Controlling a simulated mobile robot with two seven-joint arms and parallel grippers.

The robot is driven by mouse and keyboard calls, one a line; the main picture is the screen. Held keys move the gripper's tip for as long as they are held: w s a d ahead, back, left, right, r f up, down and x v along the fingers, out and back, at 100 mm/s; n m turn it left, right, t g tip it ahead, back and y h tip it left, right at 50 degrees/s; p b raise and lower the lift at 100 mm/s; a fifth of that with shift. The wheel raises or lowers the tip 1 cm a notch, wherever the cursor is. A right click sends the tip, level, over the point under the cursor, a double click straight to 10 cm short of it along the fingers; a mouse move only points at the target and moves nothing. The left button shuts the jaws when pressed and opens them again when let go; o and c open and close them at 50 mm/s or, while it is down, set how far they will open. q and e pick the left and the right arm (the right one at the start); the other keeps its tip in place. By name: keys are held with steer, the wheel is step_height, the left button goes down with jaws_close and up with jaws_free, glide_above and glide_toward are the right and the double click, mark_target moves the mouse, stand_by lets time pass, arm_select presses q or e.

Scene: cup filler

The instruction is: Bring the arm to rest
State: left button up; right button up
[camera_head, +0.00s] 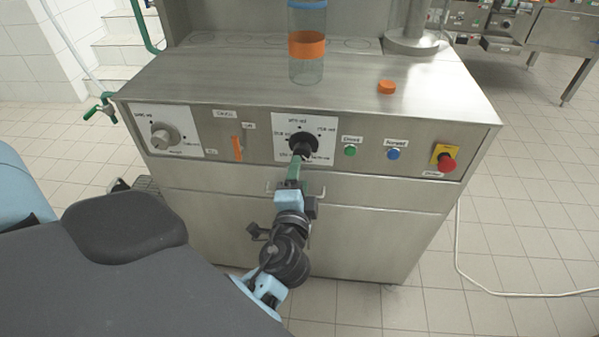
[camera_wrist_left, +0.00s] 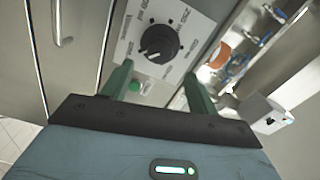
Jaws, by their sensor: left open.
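My left gripper (camera_head: 296,165) is open, just in front of the black rotary knob (camera_head: 303,144) on the steel machine's front panel. In the left wrist view my two green fingers (camera_wrist_left: 160,77) stand apart with nothing between them. The knob (camera_wrist_left: 159,42) shows beyond the fingertips, on its white dial plate, apart from them. In the head view the gripper covers the lower part of the dial plate, so the exact gap cannot be told. My right gripper is not in view.
The panel also has a grey knob (camera_head: 160,138), an orange switch (camera_head: 237,148), a green button (camera_head: 350,150), a blue button (camera_head: 393,154) and a red stop button (camera_head: 446,162). A clear cylinder (camera_head: 306,70) and an orange cap (camera_head: 386,87) are on top.

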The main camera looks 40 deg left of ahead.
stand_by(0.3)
arm_select(q)
steer(key=s+d+f+n+g+h+p, duration=0.1)
steer(key=s+d+f+g+h+p, duration=0.2)
steer(key=s+f, duration=0.35)
steer(key=s+d+f+n+h+p, duration=0.1)
steer(key=s+d+f+h+p, duration=0.3)
steer(key=s, duration=0.3)
steer(key=s+d+f+n+g+h+p, duration=0.1)
steer(key=s+f+n+h, duration=0.1)
steer(key=s, duration=0.7)
steer(key=s+d+f+n+g+h+p, duration=0.2)
steer(key=s+n, duration=0.1)
steer(key=s, duration=0.6)
steer(key=shift+s+d+f+h, duration=0.15)
steer(key=shift+h, duration=0.15)
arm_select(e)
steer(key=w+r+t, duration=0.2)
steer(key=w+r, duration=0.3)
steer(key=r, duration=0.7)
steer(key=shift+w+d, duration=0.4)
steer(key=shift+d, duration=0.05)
